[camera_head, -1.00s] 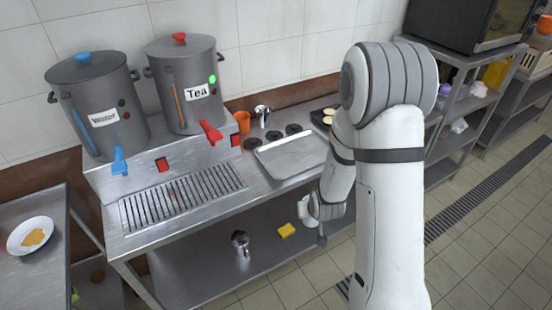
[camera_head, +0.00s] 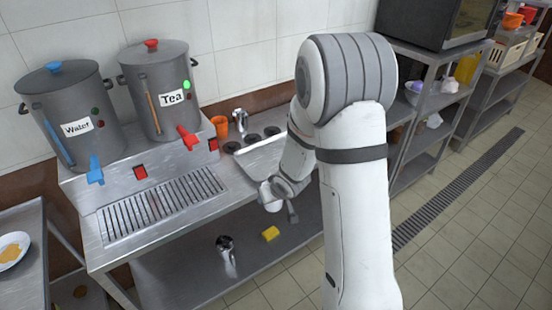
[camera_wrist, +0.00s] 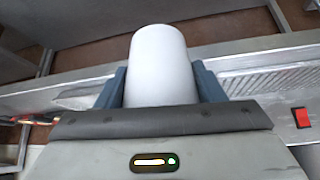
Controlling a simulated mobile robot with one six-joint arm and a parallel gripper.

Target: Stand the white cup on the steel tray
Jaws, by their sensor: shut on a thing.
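The white cup (camera_wrist: 160,65) is between the two fingers of my gripper (camera_wrist: 161,88) in the wrist view, and the gripper is shut on it. In the head view the cup (camera_head: 268,196) shows partly beside my gripper (camera_head: 284,198), in front of the counter's front edge. The steel tray (camera_head: 254,152) lies on the counter behind and above my gripper in the picture. My arm hides the tray's right part. The visible part of the tray is empty.
The tea pot (camera_head: 160,95) and water pot (camera_head: 72,115) stand at the left, above a drip grate (camera_head: 160,203). An orange cup (camera_head: 220,125) and a steel jug (camera_head: 240,119) stand behind the tray. A yellow sponge (camera_head: 270,233) lies on the lower shelf.

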